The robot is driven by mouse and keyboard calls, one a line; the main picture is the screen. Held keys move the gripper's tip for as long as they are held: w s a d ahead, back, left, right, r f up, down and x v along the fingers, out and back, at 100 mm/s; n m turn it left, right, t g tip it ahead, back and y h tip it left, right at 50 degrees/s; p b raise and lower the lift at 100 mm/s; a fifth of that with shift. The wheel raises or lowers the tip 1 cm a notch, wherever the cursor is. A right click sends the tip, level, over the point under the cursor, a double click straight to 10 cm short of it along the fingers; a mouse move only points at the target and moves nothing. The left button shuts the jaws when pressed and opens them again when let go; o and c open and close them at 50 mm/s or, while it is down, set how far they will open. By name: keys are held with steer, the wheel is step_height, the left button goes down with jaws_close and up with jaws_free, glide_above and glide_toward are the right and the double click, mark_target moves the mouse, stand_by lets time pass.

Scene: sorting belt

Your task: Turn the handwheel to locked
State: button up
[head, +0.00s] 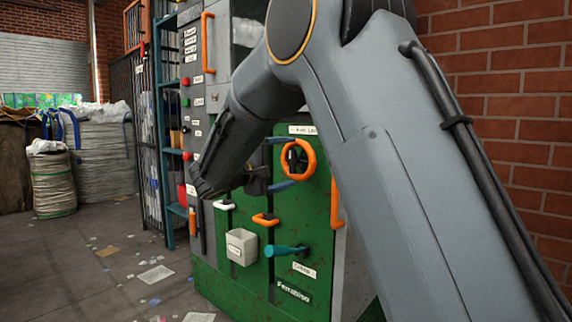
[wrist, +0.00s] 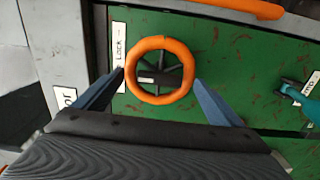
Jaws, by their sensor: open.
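The handwheel (head: 298,147) has an orange rim and dark spokes, and sits on the green machine front under a white label (head: 303,130). In the wrist view the handwheel (wrist: 160,43) lies between the two blue fingers of my gripper (wrist: 160,82). One finger is on each side of the rim, close to it; I cannot tell whether either touches. My gripper is open. In the head view my gripper (head: 281,164) reaches the wheel from the left, with my arm hiding part of the panel. A label reading "Lock" (wrist: 118,45) is beside the wheel in the wrist view.
A teal handle (head: 286,250), a pale box (head: 242,246) and a small orange handle (head: 265,219) are on the panel below the wheel. A vertical orange bar (head: 336,205) is to its right. A brick wall (head: 500,80) stands at right. Paper scraps litter the floor at left.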

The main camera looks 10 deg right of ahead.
steer(key=p+v, duration=0.1)
steer(key=v, duration=0.7)
steer(key=shift+p, duration=0.4)
steer(key=shift+d+f, duration=0.1)
